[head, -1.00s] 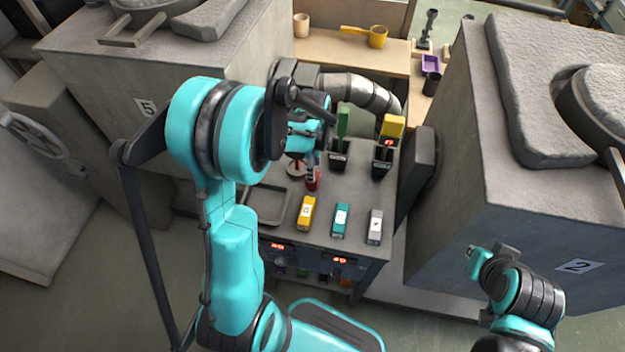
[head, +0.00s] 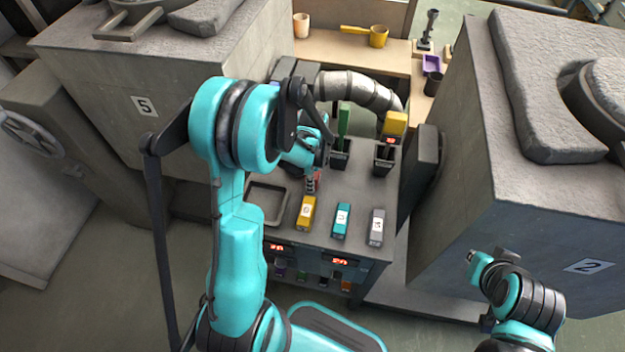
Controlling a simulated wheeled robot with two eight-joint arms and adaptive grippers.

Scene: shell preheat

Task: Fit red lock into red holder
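A small red piece (head: 317,175), which may be the red lock, shows at the left part of the grey bench top. It is mostly covered by my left gripper (head: 311,183), whose dark fingers are at it. The fingers are too small and overlapped to tell whether they are open or shut on it. I cannot pick out the red holder; my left arm hides the bench behind the gripper. My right gripper (head: 473,257) is low at the right, in front of the block marked 2, away from the bench; its finger state is unclear.
Yellow (head: 306,212), teal (head: 342,221) and grey (head: 376,226) labelled blocks stand along the bench front. A shallow grey tray (head: 284,211) lies left of them. Green-handled (head: 343,120) and yellow-topped (head: 395,123) tools stand in dark holders behind. Large grey blocks flank the bench.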

